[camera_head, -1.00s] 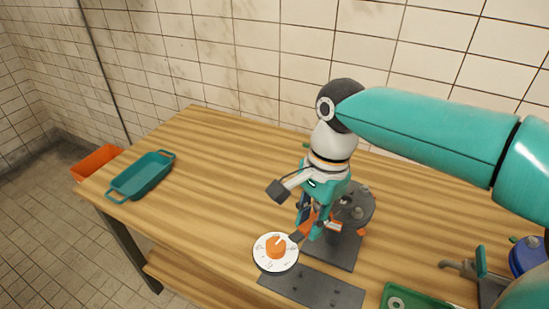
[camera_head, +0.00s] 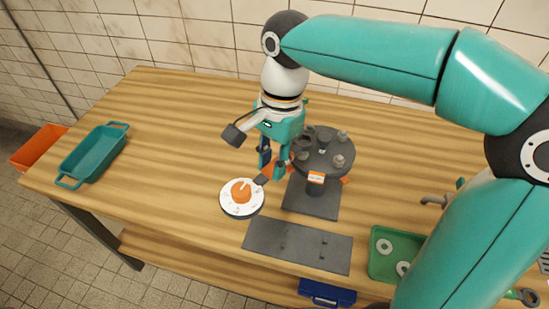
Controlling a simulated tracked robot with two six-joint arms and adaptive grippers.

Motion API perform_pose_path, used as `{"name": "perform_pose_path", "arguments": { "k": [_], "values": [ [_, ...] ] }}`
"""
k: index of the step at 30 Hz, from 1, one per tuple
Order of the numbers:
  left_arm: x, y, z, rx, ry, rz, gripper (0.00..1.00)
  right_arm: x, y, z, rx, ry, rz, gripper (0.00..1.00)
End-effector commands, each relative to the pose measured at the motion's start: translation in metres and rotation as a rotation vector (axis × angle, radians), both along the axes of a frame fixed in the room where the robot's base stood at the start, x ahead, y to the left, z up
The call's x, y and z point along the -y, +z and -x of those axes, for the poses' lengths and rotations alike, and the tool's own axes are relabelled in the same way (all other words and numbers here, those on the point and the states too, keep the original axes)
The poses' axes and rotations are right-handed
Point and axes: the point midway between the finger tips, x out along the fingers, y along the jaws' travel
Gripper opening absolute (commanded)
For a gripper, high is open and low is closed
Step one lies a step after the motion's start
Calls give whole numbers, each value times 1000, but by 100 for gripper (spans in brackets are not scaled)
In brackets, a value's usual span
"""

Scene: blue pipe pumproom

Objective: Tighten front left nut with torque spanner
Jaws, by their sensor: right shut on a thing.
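A torque spanner shows as a white round dial with an orange knob (camera_head: 241,191) and a dark piece running from it toward my right gripper (camera_head: 272,170). My right gripper is shut on the spanner, with its teal fingers pointing down. It is just left of a dark round flange (camera_head: 322,150) on a stand. Several grey nuts sit on the flange; one at the right front (camera_head: 337,161) shows clearly. The front left part of the flange is partly behind my right fingers, so I cannot tell whether the spanner's far end touches a nut. My left gripper is not in view.
A dark flat plate (camera_head: 297,263) lies in front of the stand. A green tray (camera_head: 380,269) with washers is at the right, partly behind my right arm. A blue box (camera_head: 327,293) is at the front edge. A teal tray (camera_head: 68,165) stands left; the table's left middle is clear.

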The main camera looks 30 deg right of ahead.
Motion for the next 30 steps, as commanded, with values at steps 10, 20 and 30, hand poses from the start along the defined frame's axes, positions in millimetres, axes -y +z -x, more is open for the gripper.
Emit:
{"name": "perform_pose_path", "arguments": {
  "k": [10,20,30],
  "values": [
    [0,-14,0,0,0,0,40,-1,-13,-1,1,2,0,0],
    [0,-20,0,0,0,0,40,-1,-21,0,2,2,-1,0],
    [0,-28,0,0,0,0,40,-2,-32,1,-2,1,-1,0]
  ]
}}
